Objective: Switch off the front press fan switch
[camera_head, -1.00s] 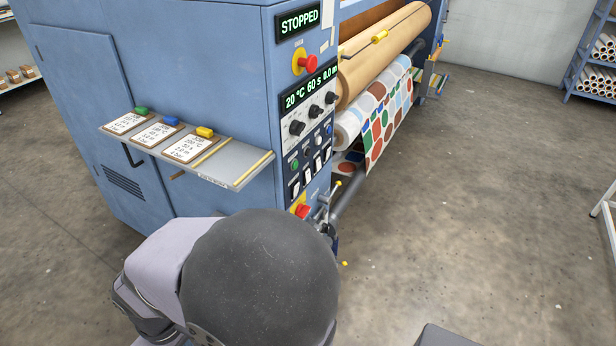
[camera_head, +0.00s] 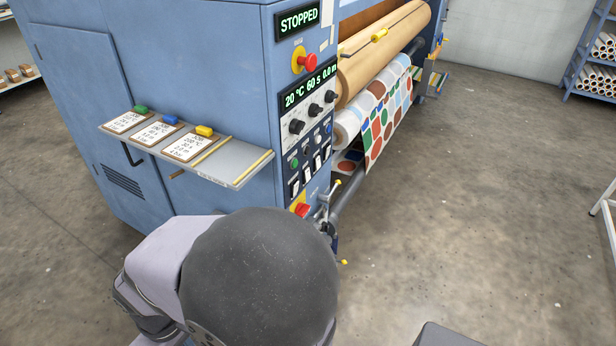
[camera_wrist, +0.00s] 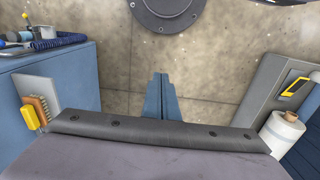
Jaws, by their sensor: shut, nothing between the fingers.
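The front control panel (camera_head: 308,120) of the blue press shows in the head view. Low on it is a slanted row of several black-and-white rocker switches (camera_head: 307,174). Their labels are too small to read, so I cannot tell which one is the fan switch or how it is set. My gripper (camera_wrist: 161,77) shows in the wrist view as two narrow blue fingers, shut and empty above the floor. In the head view my dark rounded arm link fills the lower middle and largely hides the gripper, so its distance from the switches is unclear.
A red stop button (camera_head: 306,62) sits above the knobs and another (camera_head: 301,208) below the switches. A shelf (camera_head: 240,165) with cards juts out left of the panel. A patterned fabric roll (camera_head: 375,125) is to the right.

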